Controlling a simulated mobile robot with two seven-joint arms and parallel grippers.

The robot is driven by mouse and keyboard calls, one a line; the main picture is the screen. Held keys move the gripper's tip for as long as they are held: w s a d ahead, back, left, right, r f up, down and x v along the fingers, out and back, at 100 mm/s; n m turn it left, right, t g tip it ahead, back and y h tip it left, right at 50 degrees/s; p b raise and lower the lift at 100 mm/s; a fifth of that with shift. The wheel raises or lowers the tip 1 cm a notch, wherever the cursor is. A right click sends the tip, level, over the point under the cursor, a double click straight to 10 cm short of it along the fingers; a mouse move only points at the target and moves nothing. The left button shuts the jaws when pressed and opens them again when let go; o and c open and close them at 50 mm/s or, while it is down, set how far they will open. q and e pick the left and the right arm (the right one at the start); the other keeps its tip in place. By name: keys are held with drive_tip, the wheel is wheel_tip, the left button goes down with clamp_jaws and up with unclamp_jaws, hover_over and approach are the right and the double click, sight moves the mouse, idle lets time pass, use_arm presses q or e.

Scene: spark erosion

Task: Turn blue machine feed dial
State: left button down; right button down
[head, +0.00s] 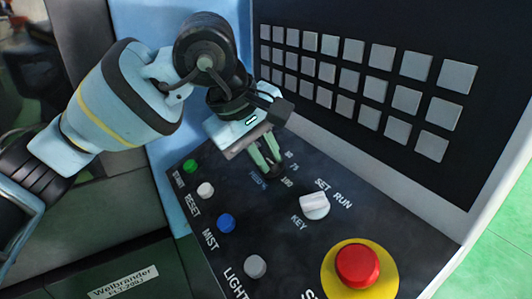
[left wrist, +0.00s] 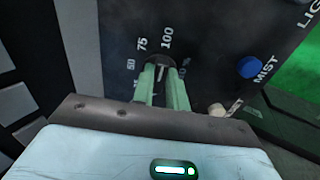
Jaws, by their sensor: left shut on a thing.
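The feed dial (left wrist: 161,70) is a small dark knob with a pale pointer mark on the black control panel. Numbers such as 50, 75 and 100 are printed around it, and the pointer is near the 100 side in the left wrist view. My left gripper (head: 268,164) comes down from above with its two pale green fingers on either side of the dial. The fingers are shut on it, and they hide most of the knob in the head view. The gripper also shows in the left wrist view (left wrist: 163,82). My right gripper is not in view.
A white key switch (head: 314,206) and a red emergency button (head: 357,265) on a yellow base stand right of and below the dial. Green (head: 190,166), white and blue (head: 226,223) buttons line the left side. A grid of grey keys (head: 370,90) fills the upright panel behind.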

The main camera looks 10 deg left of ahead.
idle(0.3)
use_arm(q)
drive_tip(key=c, duration=1.4)
unclamp_jaws()
drive_tip(key=v, duration=0.8)
